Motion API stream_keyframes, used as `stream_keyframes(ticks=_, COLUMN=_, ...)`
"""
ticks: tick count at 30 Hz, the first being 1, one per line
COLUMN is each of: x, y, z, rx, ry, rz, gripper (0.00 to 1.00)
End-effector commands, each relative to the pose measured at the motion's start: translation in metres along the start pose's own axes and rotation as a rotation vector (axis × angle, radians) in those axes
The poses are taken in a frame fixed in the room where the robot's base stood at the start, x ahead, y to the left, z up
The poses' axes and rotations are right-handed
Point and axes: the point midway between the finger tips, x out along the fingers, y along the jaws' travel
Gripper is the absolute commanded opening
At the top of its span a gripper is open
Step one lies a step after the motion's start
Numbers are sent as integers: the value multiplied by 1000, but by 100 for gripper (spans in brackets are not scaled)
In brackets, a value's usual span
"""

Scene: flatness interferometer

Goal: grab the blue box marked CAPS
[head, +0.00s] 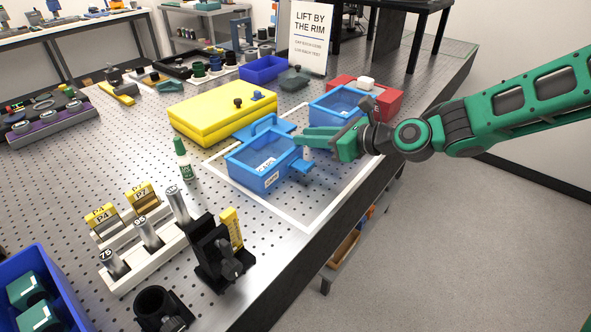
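An open blue box (247,172) with tab-like rims at its far and right sides stands inside a white outline on the perforated metal table. It has a small white label on its front, too small to read surely, and pale items inside. A second blue box (325,112) stands behind and to the right, partly hidden by my arm; I cannot see a label on it. My gripper (302,138) reaches in from the right, its fingers pointing left above the first box's right rim tab. Contact with the box and the gap between the fingers cannot be made out.
A yellow case (215,112) lies behind the box. A red box (385,103) stands near the right table edge. A green-capped bottle (183,160), a white rack with cylinders (140,250) and a black fixture (215,255) stand to the left and front. A sign (308,45) stands behind.

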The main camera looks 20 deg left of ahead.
Motion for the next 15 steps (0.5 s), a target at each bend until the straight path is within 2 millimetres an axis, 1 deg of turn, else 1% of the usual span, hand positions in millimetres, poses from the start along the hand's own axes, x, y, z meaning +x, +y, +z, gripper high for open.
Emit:
stream_keyframes(ticks=1, x=-2, y=-3, z=-29, rx=6, ry=61, rz=-2, gripper=5)
stream_keyframes(ticks=2, x=-1, y=-3, z=-30, rx=6, ry=61, rz=-2, gripper=0)
stream_keyframes(ticks=15, x=-4, y=-9, z=-29, rx=11, ry=59, rz=-8, gripper=0)
